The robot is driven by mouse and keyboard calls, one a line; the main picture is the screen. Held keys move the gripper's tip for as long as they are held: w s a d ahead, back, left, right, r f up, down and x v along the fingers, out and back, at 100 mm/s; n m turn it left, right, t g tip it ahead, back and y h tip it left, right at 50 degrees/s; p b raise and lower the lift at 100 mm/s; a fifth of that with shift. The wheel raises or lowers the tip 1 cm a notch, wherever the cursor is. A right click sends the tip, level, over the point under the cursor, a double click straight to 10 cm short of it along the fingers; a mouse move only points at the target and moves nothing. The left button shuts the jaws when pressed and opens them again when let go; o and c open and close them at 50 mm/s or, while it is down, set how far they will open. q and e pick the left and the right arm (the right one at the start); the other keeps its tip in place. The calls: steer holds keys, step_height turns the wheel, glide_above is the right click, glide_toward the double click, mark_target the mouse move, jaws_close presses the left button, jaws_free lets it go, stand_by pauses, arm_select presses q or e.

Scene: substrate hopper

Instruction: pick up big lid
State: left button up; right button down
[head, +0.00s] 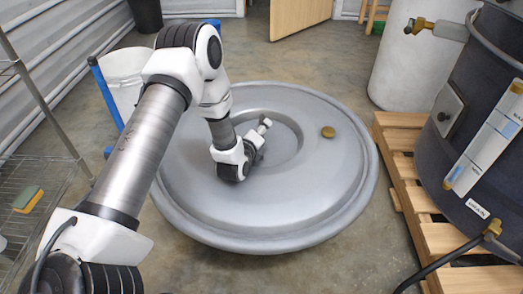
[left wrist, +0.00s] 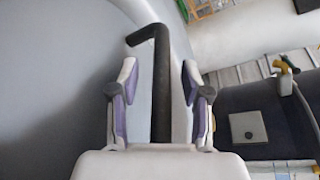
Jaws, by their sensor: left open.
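The big lid (head: 320,190) is a wide grey disc with a rounded rim, a recessed ring near its centre and a small brass-coloured cap (head: 328,132). It lies low over the floor in the head view. My left gripper (head: 262,128) is over the recessed middle of the lid. In the left wrist view my left gripper (left wrist: 160,80) is open, with a black bent handle (left wrist: 161,95) between its two fingers. Gaps show on both sides of the handle. The gripper and forearm hide the handle in the head view. My right gripper is not in view.
A dark tank (head: 470,120) stands on a wooden pallet (head: 405,165) at the right, with a black hose near the floor. A pale drum (head: 415,65) is behind it. Floor is clear in front.

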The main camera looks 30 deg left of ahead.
arm_select(q)
jaws_close()
steer(key=shift+w+r, duration=0.1)
steer(key=shift+r, duration=0.05)
